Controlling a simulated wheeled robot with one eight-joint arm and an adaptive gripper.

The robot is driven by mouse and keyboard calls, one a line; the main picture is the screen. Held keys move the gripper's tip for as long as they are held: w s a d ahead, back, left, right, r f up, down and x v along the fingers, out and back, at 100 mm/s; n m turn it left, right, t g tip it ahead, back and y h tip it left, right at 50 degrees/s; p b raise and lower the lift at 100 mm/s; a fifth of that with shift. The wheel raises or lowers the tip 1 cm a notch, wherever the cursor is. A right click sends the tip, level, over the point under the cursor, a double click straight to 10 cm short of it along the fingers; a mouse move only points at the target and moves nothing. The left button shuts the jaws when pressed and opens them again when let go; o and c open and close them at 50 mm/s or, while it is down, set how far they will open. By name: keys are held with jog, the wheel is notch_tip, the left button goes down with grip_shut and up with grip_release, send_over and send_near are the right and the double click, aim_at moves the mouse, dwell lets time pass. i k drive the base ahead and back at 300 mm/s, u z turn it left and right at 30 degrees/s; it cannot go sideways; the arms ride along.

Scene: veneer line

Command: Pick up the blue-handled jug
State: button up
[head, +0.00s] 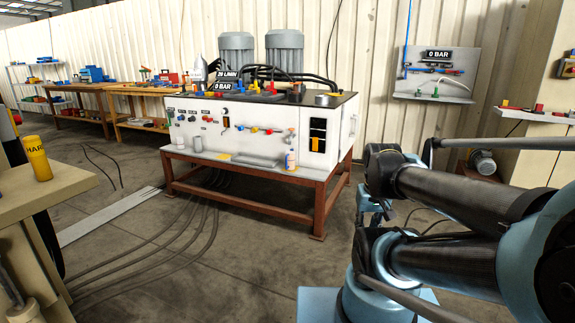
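I cannot pick out a jug with a blue handle for sure in the head view. A pale, pointed vessel-like thing (198,74) stands at the back left of the hydraulic bench's top; no blue handle can be made out on it. A small white bottle (290,161) with coloured marks stands on the bench's front ledge. My arm's black and light-blue links fill the right side. My gripper cannot be made out among them.
The white hydraulic bench (256,150) stands on a red-brown frame mid-view. A yellow cylinder (36,158) stands on a beige table (40,190) at left. Hoses (150,250) cross the floor. Workbenches line the back left; a motor (482,161) sits at right.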

aim_at(289, 153)
jog(key=u, duration=0.05)
jog(key=i, duration=1)
jog(key=z, duration=0.1)
